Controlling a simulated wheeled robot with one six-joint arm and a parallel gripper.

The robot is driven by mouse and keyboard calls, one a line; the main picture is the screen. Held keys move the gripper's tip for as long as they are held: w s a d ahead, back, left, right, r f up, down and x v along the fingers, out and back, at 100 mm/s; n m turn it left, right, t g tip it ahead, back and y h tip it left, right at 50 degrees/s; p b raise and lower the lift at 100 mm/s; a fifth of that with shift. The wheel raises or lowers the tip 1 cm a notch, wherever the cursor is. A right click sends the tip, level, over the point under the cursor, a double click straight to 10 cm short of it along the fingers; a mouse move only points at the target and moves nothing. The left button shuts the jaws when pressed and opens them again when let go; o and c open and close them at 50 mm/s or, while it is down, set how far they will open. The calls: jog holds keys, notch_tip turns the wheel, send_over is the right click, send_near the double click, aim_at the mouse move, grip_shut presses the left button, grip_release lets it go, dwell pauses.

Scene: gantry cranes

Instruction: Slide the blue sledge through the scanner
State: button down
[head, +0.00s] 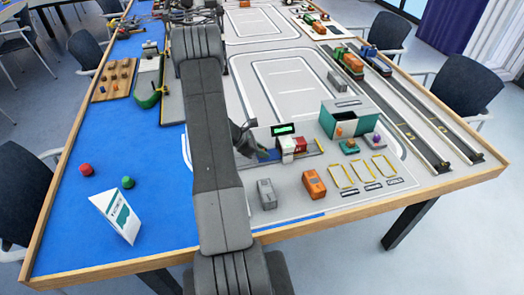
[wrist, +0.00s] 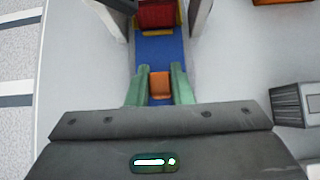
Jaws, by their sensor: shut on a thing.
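The blue sledge shows in the wrist view (wrist: 160,50) as a flat blue strip with a red block (wrist: 157,14) and yellow edging at its far end. My gripper (wrist: 159,74) has its two green fingers shut on the sledge's orange-brown grip (wrist: 160,87). The scanner shows in the head view as a small gate with light posts (head: 287,144) and a green-lit display (head: 284,129). In the wrist view, posts stand on both sides of the sledge's far end, and the red block is between them. My arm hides part of the sledge in the head view.
Yellow-framed bays (head: 362,174) lie near the front edge. A thin rail continues right of the gate.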

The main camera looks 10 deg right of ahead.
aim_at(281, 152)
jog(key=d+b, duration=0.2)
jog(key=d, duration=0.2)
jog(key=shift+w+f, duration=0.1)
jog(key=shift+f, duration=0.05)
jog(key=shift+d, duration=0.3)
jog(key=shift+a+r, duration=0.1)
jog(key=shift+r, duration=0.1)
jog(key=c, duration=1.3)
grip_release()
jog(key=shift+d, duration=0.2)
jog(key=shift+a, duration=0.1)
jog(key=v, duration=0.7)
jog(key=b+v, duration=0.1)
jog(key=v, duration=0.5)
jog(key=shift+a+r, duration=0.25)
